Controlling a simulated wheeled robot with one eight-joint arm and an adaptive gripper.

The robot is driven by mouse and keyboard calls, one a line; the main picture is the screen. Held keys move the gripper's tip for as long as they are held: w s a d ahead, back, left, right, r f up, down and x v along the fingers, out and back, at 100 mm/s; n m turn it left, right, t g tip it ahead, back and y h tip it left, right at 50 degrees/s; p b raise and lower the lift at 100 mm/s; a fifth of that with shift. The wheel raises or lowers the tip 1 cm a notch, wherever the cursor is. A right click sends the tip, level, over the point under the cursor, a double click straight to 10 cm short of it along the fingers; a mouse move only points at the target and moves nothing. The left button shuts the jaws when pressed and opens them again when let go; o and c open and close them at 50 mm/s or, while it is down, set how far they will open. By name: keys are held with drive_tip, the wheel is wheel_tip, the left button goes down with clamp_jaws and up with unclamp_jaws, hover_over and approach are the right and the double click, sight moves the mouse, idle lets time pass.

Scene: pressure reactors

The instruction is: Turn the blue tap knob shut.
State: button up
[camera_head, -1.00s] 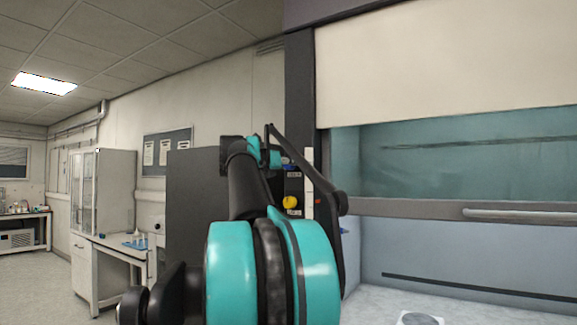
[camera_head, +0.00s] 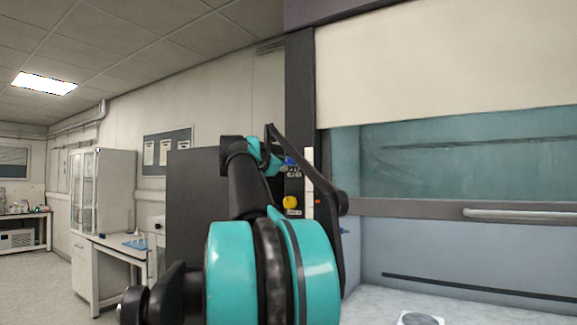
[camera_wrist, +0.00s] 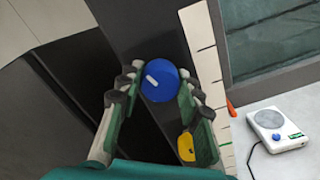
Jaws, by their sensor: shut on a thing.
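The blue tap knob (camera_wrist: 163,88) is on the dark post of the fume hood, with a short white mark on its face. It also shows small in the head view (camera_head: 289,161), partly hidden by my arm. My gripper (camera_wrist: 158,86) is shut on the blue knob, with one finger on its left side and one on its right in the wrist view. The post looks tilted in that view. In the head view my gripper is mostly hidden behind my arm.
A yellow knob (camera_head: 290,202) sits below the blue one on the post; it also shows beside my right finger in the wrist view (camera_wrist: 186,147). A white device with a round plate (camera_wrist: 271,119) stands on the hood's worktop to the right. A dark cabinet (camera_head: 190,200) stands left.

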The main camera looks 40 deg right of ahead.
drive_tip(key=shift+m, duration=2.1)
drive_tip(key=o, duration=1.2)
drive_tip(key=shift+c, duration=0.2)
drive_tip(key=v, duration=1.2)
